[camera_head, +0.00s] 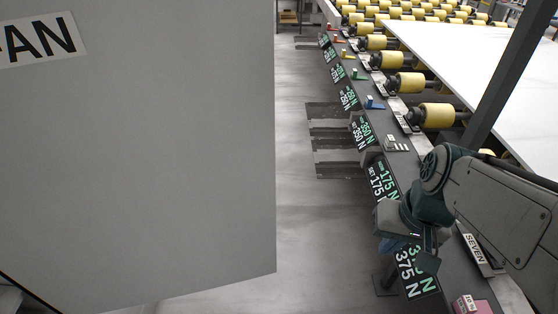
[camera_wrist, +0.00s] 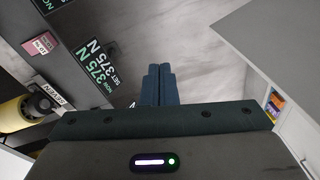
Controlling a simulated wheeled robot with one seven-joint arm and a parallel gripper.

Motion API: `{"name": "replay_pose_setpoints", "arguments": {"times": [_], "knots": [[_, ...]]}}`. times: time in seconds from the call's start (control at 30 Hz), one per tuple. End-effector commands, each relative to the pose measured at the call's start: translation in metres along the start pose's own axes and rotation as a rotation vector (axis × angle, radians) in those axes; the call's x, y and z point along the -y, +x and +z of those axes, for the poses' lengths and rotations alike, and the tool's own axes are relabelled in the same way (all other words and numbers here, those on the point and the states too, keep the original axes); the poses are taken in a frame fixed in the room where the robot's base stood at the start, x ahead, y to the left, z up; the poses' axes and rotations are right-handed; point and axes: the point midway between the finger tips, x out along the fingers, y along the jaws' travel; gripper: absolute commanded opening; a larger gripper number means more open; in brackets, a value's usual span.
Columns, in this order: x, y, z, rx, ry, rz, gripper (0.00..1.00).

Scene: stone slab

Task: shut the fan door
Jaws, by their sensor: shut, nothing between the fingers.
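The fan door (camera_head: 140,160) is a large flat grey panel filling the left of the head view. It stands open, and a white label ending in "AN" is near its upper left. In the wrist view a grey panel, which looks like the same door (camera_wrist: 280,40), spans the upper right. My gripper (camera_wrist: 158,70) shows in the wrist view with its two dark fingers together and nothing between them. It is left of the door and apart from it, over the floor. In the head view my arm is at the lower right, well clear of the door; its fingertips are hard to make out.
A conveyor with yellow rollers (camera_head: 440,115) and a white slab (camera_head: 460,55) runs along the right. Its dark rail carries plates with force readings such as "375 N" (camera_wrist: 95,62). Grey floor (camera_head: 310,230) lies clear between door and rail. A pale cabinet (camera_wrist: 295,125) with coloured items is at the wrist view's right.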

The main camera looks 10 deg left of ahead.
Motion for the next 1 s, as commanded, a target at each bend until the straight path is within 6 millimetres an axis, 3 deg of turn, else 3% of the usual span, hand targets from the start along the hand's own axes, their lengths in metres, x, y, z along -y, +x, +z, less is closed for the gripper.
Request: {"name": "replay_pose_setpoints", "arguments": {"times": [0.27,0.53,0.8,1.0], "knots": [[0.067,0.034,-0.026,0.294,-0.041,-0.411,0.00],[0.126,0.051,-0.081,0.389,-0.063,-0.899,0.00],[0.149,0.067,-0.147,0.285,-0.043,-1.306,0.00],[0.151,0.073,-0.171,0.210,-0.031,-1.431,0.00]]}}
